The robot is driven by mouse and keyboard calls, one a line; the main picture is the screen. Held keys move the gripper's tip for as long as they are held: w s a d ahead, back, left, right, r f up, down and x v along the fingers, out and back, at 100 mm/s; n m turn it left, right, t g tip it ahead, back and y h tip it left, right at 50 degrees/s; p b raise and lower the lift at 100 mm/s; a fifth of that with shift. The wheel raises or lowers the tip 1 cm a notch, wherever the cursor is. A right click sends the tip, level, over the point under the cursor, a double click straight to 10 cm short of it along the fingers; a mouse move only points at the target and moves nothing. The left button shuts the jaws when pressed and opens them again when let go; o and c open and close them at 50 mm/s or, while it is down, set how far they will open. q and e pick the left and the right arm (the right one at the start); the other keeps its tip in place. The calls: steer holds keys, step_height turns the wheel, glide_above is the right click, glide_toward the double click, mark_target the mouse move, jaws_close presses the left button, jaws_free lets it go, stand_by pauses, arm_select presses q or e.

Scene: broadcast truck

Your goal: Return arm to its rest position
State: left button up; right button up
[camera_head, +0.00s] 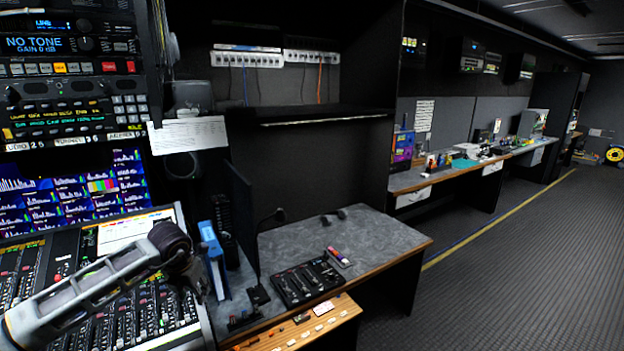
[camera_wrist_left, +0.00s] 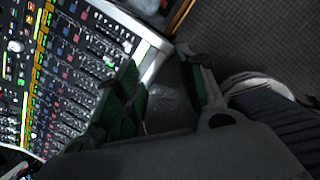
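My left arm (camera_head: 95,292) reaches in from the lower left over the mixing console (camera_head: 30,285). Its dark wrist bends down at the console's right side. My left gripper (camera_head: 197,284) is small and dark there, close to the console's right edge. In the left wrist view, the two fingers of the left gripper (camera_wrist_left: 165,68) stand apart, with green inner pads and a dark grey surface visible between them. I see no object held. The console's faders and buttons (camera_wrist_left: 75,75) fill the left of that view. My right arm and gripper are not in view.
A blue binder (camera_head: 212,258) stands just right of the left gripper. A black tray of small items (camera_head: 305,282) lies on the grey desk (camera_head: 375,240). Monitors and a rack (camera_head: 70,120) rise behind the console. The carpeted floor (camera_head: 540,270) at right is clear.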

arm_select(q)
steer(key=w+d+f+n+h+p, duration=0.15)
steer(key=d+f+n+h, duration=0.45)
steer(key=d+f+h, duration=0.9)
step_height(320, 180, down, 14)
steer(key=s+a+n+t+y+p, duration=0.2)
steer(key=n+t+y, duration=0.5)
steer(key=n, duration=0.6)
steer(key=s+a+f+n+g+y+p, duration=0.1)
steer(key=s+a+f+n+y, duration=0.3)
steer(key=s+f, duration=0.7)
steer(key=s+a+f+n+g+y, duration=0.15)
steer(key=s+a+f+n, duration=0.25)
steer(key=s+f+n, duration=0.55)
steer(key=s+f+n+g, duration=0.1)
steer(key=s+f, duration=0.3)
steer(key=s, duration=0.7)
steer(key=s+d+f+n+g+y, duration=0.1)
steer(key=s+f+g, duration=0.2)
steer(key=s, duration=0.9)
steer(key=s+d+f+n+g, duration=0.1)
steer(key=s+f+g, duration=0.2)
steer(key=s, duration=0.8)
step_height(320, 180, down, 3)
steer(key=shift+s+r+y+p, duration=0.15)
steer(key=shift+s+y+p, duration=0.2)
steer(key=shift+p, duration=0.1)
